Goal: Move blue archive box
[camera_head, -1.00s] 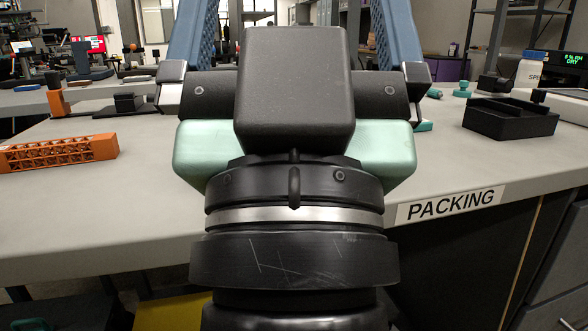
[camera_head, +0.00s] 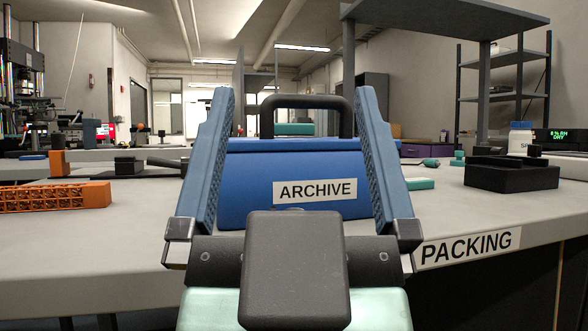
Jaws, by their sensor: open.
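The blue archive box (camera_head: 262,207) stands upright on the grey bench, straight ahead in the head view. It has a white ARCHIVE label (camera_head: 315,191) on its front and a black arched handle (camera_head: 306,102) on top. My gripper (camera_head: 298,100) is open, with its two blue fingers spread to the left and right of the box as seen from here. Whether the fingers touch the box sides cannot be told. The gripper's dark body hides the lower front middle of the box.
The bench (camera_head: 90,245) carries a PACKING label (camera_head: 468,247) on its front edge. An orange lattice block (camera_head: 55,197) lies at the left. A black open tray (camera_head: 510,174) and a white bottle (camera_head: 520,140) stand at the right. A shelf on a post rises behind.

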